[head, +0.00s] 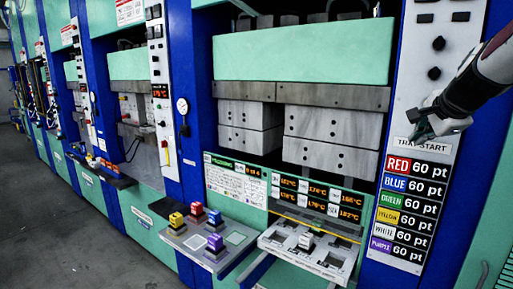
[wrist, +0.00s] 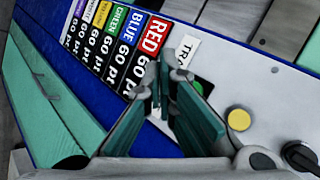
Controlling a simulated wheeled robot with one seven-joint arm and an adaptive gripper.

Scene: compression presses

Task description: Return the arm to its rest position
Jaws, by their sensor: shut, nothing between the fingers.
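My gripper (head: 432,128) is at the right in the head view, in front of the press's white control panel (head: 443,50), by the "TRAY START" label (head: 422,143). My gripper (wrist: 168,82) also shows in the wrist view, its teal-padded fingers converging at the tips with nothing between them. Part of a green button (wrist: 203,87) shows beside the fingertips there. I cannot tell whether the fingers touch the panel. My dark arm link (head: 478,82) reaches in from the upper right.
A side tray (head: 180,240) holds yellow (head: 176,220), red (head: 196,209), blue (head: 214,217) and purple (head: 215,242) blocks. A white block (head: 306,240) sits on the press's front tray (head: 335,262). A yellow button (wrist: 239,119) is right of the fingers. Grey floor lies open at left.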

